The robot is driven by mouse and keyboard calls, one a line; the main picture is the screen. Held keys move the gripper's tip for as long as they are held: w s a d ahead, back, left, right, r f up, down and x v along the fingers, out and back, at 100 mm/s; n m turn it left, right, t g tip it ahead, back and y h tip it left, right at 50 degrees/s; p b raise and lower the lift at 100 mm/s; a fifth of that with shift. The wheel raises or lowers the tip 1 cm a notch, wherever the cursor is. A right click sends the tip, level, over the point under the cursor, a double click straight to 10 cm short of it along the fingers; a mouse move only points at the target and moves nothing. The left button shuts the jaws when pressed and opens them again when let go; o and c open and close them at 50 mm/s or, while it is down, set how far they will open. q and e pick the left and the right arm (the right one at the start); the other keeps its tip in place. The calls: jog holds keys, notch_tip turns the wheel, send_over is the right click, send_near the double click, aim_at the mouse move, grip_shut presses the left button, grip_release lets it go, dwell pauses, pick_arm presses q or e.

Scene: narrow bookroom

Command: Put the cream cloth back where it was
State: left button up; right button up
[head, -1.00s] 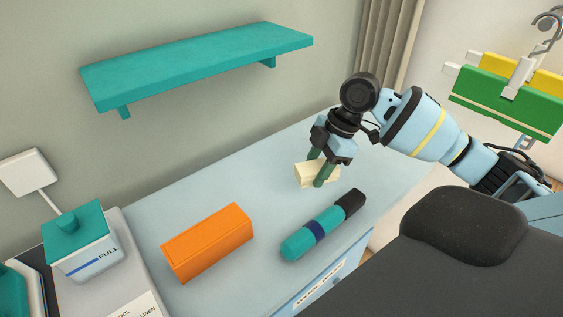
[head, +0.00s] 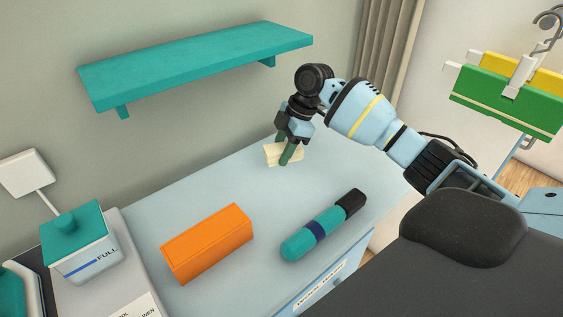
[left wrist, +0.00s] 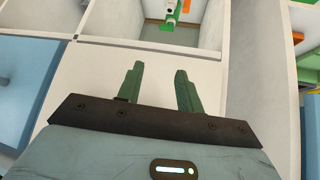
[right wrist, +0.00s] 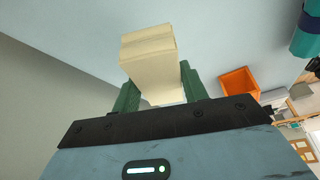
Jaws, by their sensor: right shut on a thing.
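The cream cloth (head: 271,154) is a small folded block near the back edge of the pale blue worktop (head: 215,185), by the wall. My right gripper (head: 288,155) is shut on it. In the right wrist view the cloth (right wrist: 149,60) sits between the green fingers of my right gripper (right wrist: 160,92). I cannot tell whether the cloth touches the worktop. My left gripper (left wrist: 159,88) shows only in the left wrist view, with its green fingers apart and nothing between them, above a white surface.
An orange box (head: 206,243) and a teal bottle with a dark cap (head: 322,228) lie on the worktop. A teal shelf (head: 195,66) is on the wall above. A teal-lidded container (head: 80,245) stands at the left. The worktop's middle is clear.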

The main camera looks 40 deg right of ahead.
aim_at(281, 172)
notch_tip(281, 172, down, 4)
jog(key=shift+f, duration=0.2)
jog(key=shift+w+f, duration=0.2)
jog(key=shift+w, duration=0.05)
jog(key=shift+f, duration=0.25)
jog(key=o, duration=0.9)
jog(key=shift+r, duration=0.1)
jog(key=v, duration=1.2)
jog(key=shift+a+r, duration=0.1)
jog(key=shift+r, duration=0.05)
